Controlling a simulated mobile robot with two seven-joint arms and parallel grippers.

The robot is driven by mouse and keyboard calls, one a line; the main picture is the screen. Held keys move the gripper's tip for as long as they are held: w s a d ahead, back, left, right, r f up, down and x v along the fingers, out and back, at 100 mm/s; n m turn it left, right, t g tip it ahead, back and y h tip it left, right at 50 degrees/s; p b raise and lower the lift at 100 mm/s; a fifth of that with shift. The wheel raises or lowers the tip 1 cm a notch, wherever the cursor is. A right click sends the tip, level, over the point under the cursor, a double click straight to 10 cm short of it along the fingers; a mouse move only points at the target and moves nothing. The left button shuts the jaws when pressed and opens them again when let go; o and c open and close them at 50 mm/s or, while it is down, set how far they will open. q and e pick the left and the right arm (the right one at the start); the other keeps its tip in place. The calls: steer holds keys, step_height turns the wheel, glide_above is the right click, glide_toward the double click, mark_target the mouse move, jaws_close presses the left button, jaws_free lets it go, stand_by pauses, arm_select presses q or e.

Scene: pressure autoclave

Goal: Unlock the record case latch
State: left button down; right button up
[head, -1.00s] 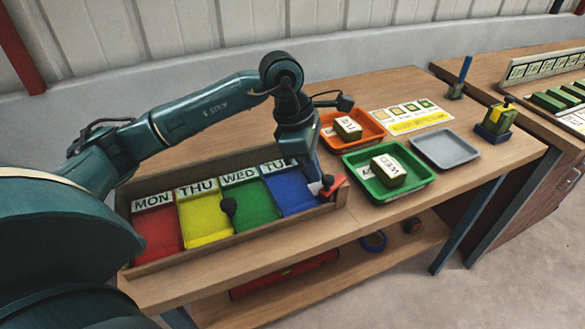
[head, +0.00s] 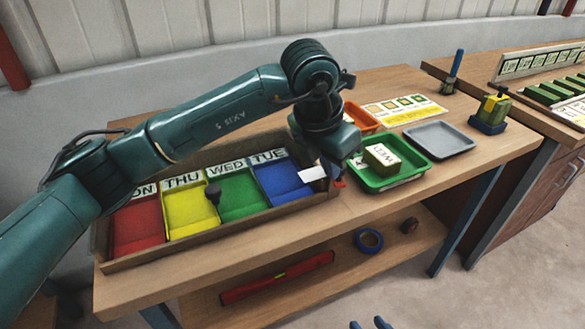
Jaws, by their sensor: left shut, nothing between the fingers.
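The record case (head: 190,235) is an open wooden box with red, yellow, green and blue compartments on the table. A small red part (head: 339,183), seemingly the latch, shows at its right front corner, mostly hidden by my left gripper (head: 332,174). A white plate (head: 313,174) lies beside it. My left gripper points down at this corner, shut and empty; whether it touches the red part I cannot tell. My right gripper (head: 369,323) shows only as two blue fingertips, apart, at the bottom edge, away from the case.
Right of the case are an orange tray (head: 362,117), a green tray (head: 424,167) holding a labelled block (head: 382,157), and an empty grey tray (head: 440,139). A lower shelf holds a blue ring (head: 368,239).

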arm_select(q)
steer(key=shift+w, duration=0.15)
steer(key=shift+w+a, duration=0.1)
steer(key=shift+w, duration=0.65)
